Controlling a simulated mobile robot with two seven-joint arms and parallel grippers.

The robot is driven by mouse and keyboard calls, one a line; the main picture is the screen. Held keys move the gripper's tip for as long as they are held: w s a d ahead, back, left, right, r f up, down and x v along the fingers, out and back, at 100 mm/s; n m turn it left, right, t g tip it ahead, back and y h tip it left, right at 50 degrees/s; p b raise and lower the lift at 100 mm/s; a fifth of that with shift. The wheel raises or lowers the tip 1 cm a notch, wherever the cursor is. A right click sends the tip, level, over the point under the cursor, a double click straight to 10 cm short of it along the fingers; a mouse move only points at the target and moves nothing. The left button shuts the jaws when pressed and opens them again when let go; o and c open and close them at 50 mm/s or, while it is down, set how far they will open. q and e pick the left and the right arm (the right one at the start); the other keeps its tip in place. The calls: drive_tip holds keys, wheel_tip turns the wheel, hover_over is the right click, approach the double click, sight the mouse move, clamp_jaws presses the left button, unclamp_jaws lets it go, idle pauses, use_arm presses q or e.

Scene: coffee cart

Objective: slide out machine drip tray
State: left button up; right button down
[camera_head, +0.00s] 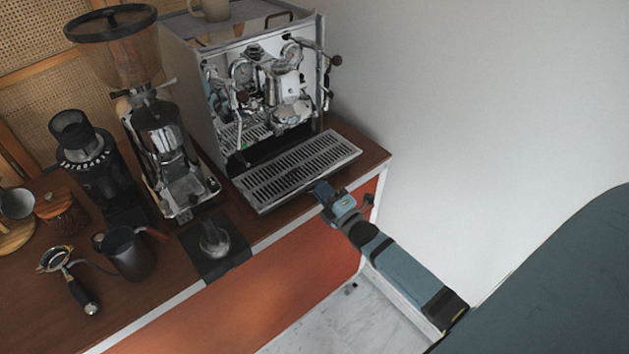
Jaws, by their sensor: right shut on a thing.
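The drip tray (297,171) is a flat metal tray with a slotted grate. It sticks out from the base of the espresso machine (190,82) toward the counter's front edge. My right gripper (322,191) is at the tray's front edge, right of its middle, and is shut on it. The fingertips are small and the exact grip is partly hidden. The tray's rear end lies at the machine's base, and I cannot tell how much of it is still inside. My left gripper is not in the view.
Left of the machine stand a tall grinder (160,150) and a smaller black grinder (98,170). A tamping mat with a tamper (213,243), a dark pitcher (128,253) and a portafilter (72,278) lie in front. A white wall (480,100) bounds the right side.

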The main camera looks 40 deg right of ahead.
drive_tip(key=s, duration=0.3)
drive_tip(key=shift+s+d, duration=0.1)
drive_tip(key=shift+s, duration=0.2)
drive_tip(key=c, duration=1.3)
unclamp_jaws()
drive_tip(key=s, duration=0.4)
drive_tip(key=s+f+b, duration=0.1)
drive_tip(key=s, duration=0.4)
drive_tip(key=s+d+f+b, duration=0.1)
drive_tip(key=s, duration=0.3)
drive_tip(key=shift+s+f, duration=0.25)
